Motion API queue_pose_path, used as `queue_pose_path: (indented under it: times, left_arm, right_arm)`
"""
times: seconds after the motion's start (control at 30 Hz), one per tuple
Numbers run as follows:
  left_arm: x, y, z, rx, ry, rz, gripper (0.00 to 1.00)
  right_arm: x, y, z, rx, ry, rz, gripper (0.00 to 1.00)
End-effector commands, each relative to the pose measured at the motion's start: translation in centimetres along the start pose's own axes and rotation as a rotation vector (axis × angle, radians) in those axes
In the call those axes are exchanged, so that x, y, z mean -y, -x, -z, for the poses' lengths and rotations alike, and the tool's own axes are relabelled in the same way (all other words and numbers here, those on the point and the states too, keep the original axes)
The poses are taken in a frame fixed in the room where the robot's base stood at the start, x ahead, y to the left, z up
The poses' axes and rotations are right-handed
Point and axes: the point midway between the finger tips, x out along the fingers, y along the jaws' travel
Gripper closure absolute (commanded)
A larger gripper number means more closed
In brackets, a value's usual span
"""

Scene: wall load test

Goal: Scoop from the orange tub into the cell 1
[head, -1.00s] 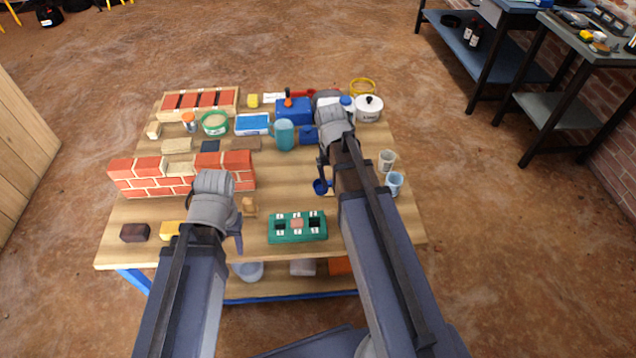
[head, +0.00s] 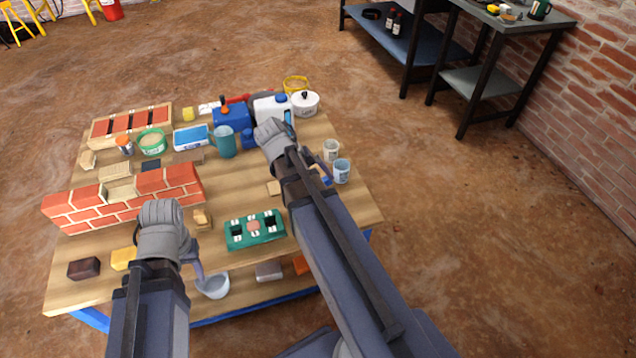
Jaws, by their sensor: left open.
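The small tub with an orange top (head: 124,145) stands at the back left of the workbench, beside a green-rimmed tub (head: 152,141) of beige material. The green cell block (head: 254,229) lies near the front edge, with dark openings at its two ends, a pinkish middle cell and small white labels too small to read. My left gripper (head: 195,264) is open and empty near the front edge, left of the block, partly hidden by its wrist. My right arm reaches over the bench right of the block, and its jaws are hidden behind it. A blue piece (head: 322,174) shows beside this arm, possibly a scoop.
A low brick wall (head: 125,197) crosses the left side of the workbench (head: 70,290). A teal jug (head: 224,142), a white canister (head: 272,108) and a white pot (head: 305,103) stand behind. Two cups (head: 341,171) stand at the right edge. The front left holds small blocks.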

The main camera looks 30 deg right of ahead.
Motion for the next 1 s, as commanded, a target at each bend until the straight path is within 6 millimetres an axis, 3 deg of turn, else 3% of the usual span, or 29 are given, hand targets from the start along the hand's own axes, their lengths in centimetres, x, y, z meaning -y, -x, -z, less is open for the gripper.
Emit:
queue_pose_path:
  times: [0.2, 0.5, 1.0]
  left_arm:
    - [-0.2, -2.6, 0.1, 0.0, 0.0, 0.0, 0.5]
    - [-0.5, -4.8, 0.3, 0.0, 0.0, 0.0, 0.5]
    - [-0.5, -5.4, 0.3, 0.0, 0.0, 0.0, 0.5]
  right_arm:
    - [1.4, -0.6, 0.1, -0.001, 0.002, -0.133, 0.57]
    - [2.2, -2.6, 0.0, 0.0, -0.001, -0.129, 0.57]
    - [2.5, -3.2, 0.0, 0.0, -0.001, -0.128, 0.57]
